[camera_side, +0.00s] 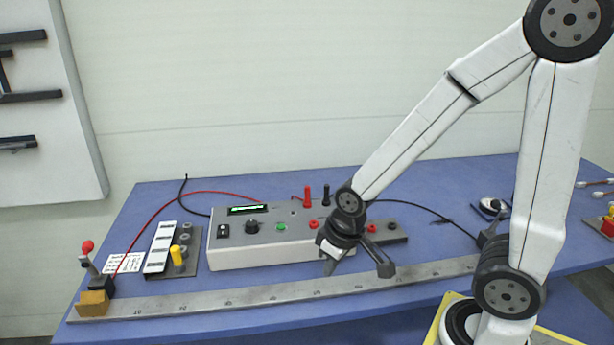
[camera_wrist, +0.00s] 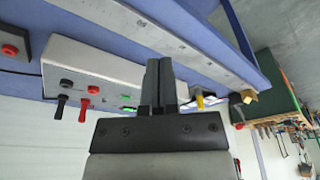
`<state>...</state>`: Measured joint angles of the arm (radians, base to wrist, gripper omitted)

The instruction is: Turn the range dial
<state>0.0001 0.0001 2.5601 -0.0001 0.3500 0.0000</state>
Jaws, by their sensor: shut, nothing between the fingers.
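The black round range dial (camera_side: 252,226) is on the top face of a light grey instrument box (camera_side: 260,252), left of a green button, in the side view. My gripper (camera_side: 330,267) is at the right part of the box's front, well to the right of the dial and apart from it. In the wrist view the fingers of my gripper (camera_wrist: 159,66) are together, with nothing between them, and point across the box (camera_wrist: 95,62). The dial cannot be made out there; the fingers may hide it.
A long steel rule (camera_side: 240,300) lies in front. A block with white tiles and a yellow knob (camera_side: 177,255) is to the left.

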